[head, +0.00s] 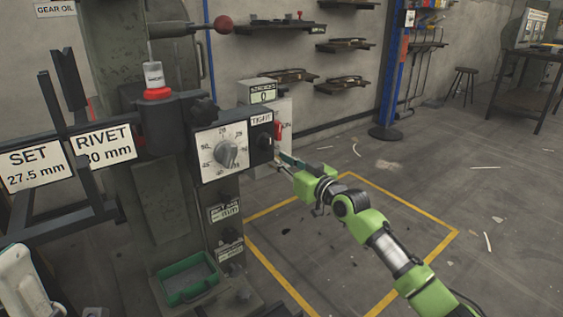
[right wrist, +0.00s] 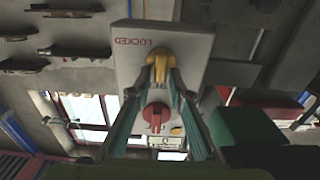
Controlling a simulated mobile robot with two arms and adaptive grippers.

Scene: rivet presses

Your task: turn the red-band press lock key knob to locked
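The press with the red band (head: 157,93) stands at left in the head view. My right gripper (head: 281,158) is beside its front panel, at the light grey box (head: 284,110). In the right wrist view, my right gripper (right wrist: 161,76) has both fingertips closed in against the sides of a yellow key knob (right wrist: 161,55) on a grey plate (right wrist: 190,62). The red word LOCKED (right wrist: 133,42) shows upside down next to the knob. A red knob (right wrist: 155,116) shows between the fingers, lower in that view. The yellow knob is hidden in the head view. My left gripper is out of view.
A green tray (head: 188,279) sits low on the press. Floor inside the yellow lines (head: 400,185) is mostly clear. Shelves (head: 345,45) hang on the wall.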

